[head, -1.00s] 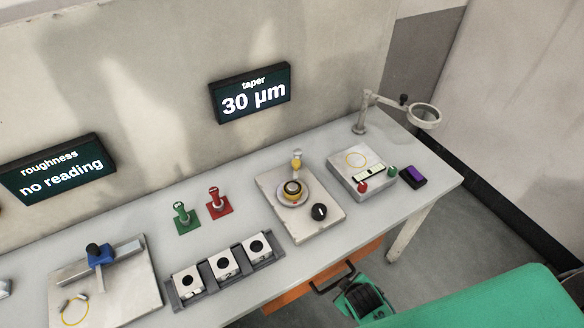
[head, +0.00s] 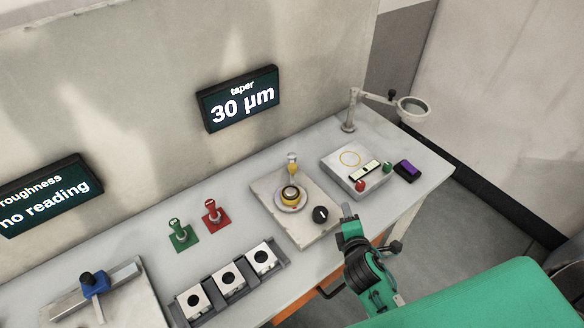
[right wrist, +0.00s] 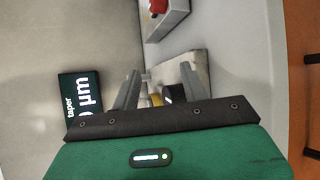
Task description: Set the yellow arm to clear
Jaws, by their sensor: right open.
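The yellow arm (head: 292,160) is a small upright piece with a yellow part, at the back of a light plate (head: 267,206) on the bench. My left gripper is not in view.
A taper display (head: 238,98) reads 30 µm. Right of the plate are a box with red and green buttons (head: 345,172), a purple-topped block (head: 407,171) and a magnifier (head: 412,108). Green (head: 182,233) and red stamps (head: 214,217) and a block rack (head: 282,254) stand left.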

